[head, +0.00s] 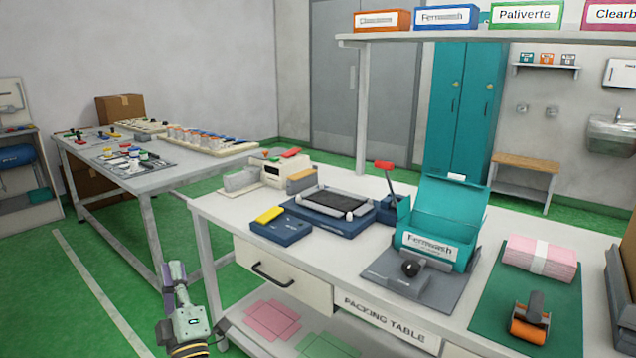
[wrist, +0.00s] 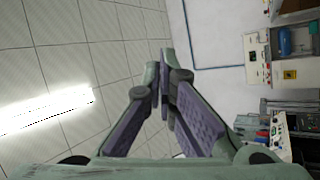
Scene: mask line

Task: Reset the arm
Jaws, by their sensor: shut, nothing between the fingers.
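My gripper (head: 176,272) shows in the head view at the lower left, raised beside the left end of the packing table (head: 333,248). It points upward, apart from the table and from everything on it. In the wrist view my gripper (wrist: 165,95) has its two purple-padded fingers brought together at the tips, with nothing between them. Behind the fingers, the wrist view shows a tiled ceiling with a bright lamp (wrist: 45,108) and a pale wall.
The packing table carries a teal Fernwash box (head: 440,225), a blue-framed tray device (head: 330,210) and a pink stack (head: 540,258). A drawer (head: 283,278) faces my arm. Another table (head: 190,180) with small parts stands at the left. Green floor (head: 120,255) lies open between.

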